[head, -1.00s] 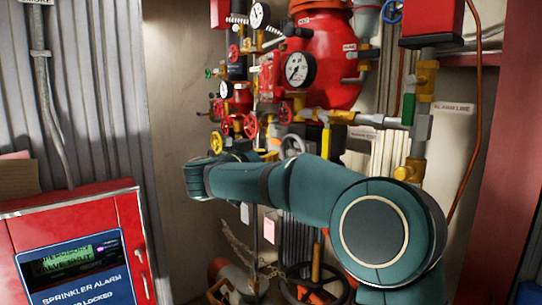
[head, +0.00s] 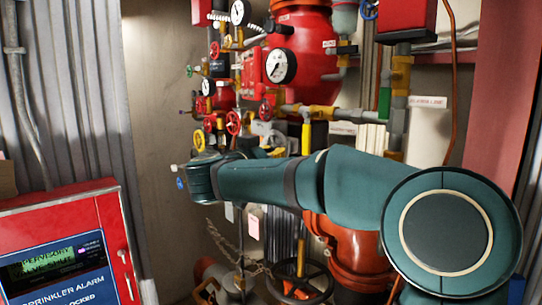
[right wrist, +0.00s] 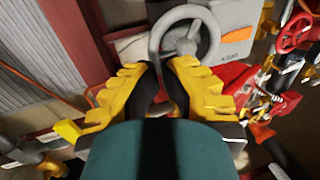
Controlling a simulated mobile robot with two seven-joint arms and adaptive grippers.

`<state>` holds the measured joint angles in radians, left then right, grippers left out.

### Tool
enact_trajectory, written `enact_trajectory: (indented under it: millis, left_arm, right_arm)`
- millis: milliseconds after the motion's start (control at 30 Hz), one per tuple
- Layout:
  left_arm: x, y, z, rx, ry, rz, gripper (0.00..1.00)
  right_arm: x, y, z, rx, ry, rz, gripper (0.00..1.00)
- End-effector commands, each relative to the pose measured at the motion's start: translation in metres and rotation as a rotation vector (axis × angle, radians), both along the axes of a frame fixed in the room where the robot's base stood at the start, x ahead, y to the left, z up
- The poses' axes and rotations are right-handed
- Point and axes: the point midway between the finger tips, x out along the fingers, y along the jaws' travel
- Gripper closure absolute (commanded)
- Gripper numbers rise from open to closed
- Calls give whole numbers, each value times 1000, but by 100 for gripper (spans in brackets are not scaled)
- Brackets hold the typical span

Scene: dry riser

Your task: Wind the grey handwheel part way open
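The grey handwheel (right wrist: 210,35) is at the top middle of the right wrist view, its rim and spokes showing. My left gripper is not in view.
A red sprinkler alarm box (head: 110,225) stands at the lower left. Red handwheels (head: 233,122), a yellow handwheel (head: 199,140) and a pressure gauge (head: 281,66) crowd the pipework behind my arm. A large dark handwheel (head: 300,285) is below it.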

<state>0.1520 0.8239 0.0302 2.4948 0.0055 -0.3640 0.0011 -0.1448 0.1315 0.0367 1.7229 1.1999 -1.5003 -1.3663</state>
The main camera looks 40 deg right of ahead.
Motion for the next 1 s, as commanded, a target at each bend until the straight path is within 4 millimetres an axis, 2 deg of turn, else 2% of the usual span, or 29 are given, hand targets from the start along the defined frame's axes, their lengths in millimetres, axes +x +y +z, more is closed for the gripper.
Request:
enact_trajectory:
  millis: [1000]
  left_arm:
    - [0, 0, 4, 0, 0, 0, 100]
  right_arm:
    - [1, -13, 0, -1, -1, -1, 100]
